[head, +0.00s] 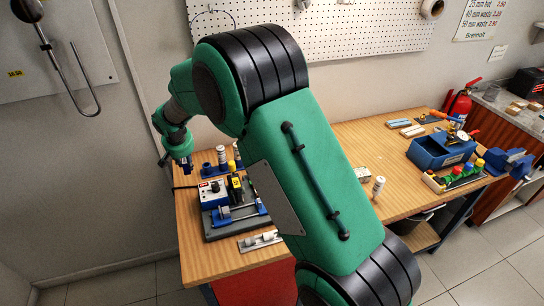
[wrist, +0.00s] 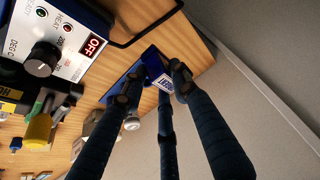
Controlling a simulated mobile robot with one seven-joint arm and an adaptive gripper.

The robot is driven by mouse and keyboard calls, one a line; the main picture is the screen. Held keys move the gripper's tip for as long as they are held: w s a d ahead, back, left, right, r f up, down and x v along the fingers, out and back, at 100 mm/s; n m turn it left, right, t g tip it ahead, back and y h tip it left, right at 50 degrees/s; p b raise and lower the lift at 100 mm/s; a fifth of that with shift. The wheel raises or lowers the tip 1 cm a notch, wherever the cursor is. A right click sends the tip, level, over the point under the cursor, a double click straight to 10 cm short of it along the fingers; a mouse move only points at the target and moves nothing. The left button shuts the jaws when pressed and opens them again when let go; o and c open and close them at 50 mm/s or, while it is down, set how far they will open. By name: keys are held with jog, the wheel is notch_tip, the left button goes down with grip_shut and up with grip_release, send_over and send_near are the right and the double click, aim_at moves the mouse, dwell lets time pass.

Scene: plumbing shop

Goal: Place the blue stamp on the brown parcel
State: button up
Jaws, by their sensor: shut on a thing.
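My gripper (head: 182,162) hangs over the left end of the wooden workbench in the head view. In the wrist view, my gripper (wrist: 156,82) has its dark fingers closed around a small blue block with a white label, which looks like the blue stamp (wrist: 153,62). The lettering on the label is too small to read. Small brown boxes (head: 515,109) sit on the counter at the far right of the head view; I cannot tell whether one is the brown parcel. My arm hides the middle of the bench.
A control box (head: 212,190) with an OFF display stands beside my gripper on the workbench (head: 225,258). A blue rack (head: 222,168) with fittings is behind it. A blue toolbox (head: 440,151), several coloured-topped items and a vise (head: 508,161) crowd the bench's right end.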

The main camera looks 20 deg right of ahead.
notch_tip(320, 180, up, 8)
jog(key=shift+f, duration=0.25)
jog(key=s+d+m+p, duration=0.1)
jog(key=s+d+p, duration=0.3)
jog(key=d, duration=0.7)
jog(key=s+d+m+h+p, duration=0.1)
jog(key=s+d+p, duration=0.2)
jog(key=d, duration=0.9)
jog(key=s+d+m+p, duration=0.1)
jog(key=s+d+p, duration=0.3)
jog(key=d, duration=0.7)
jog(key=s+d+m+p, duration=0.1)
jog(key=s+d+p, duration=0.2)
jog(key=s+d, duration=0.55)
jog(key=shift+h, duration=0.3)
jog(key=shift+s+d+f, duration=0.1)
jog(key=shift+d+f, duration=0.1)
jog(key=shift+f, duration=0.7)
jog(key=shift+w+d+f, duration=0.1)
jog(key=shift+d+f, duration=0.05)
jog(key=shift+f, duration=0.7)
jog(key=shift+s+d+f, duration=0.1)
jog(key=shift+d+f, duration=0.1)
jog(key=shift+f, duration=0.7)
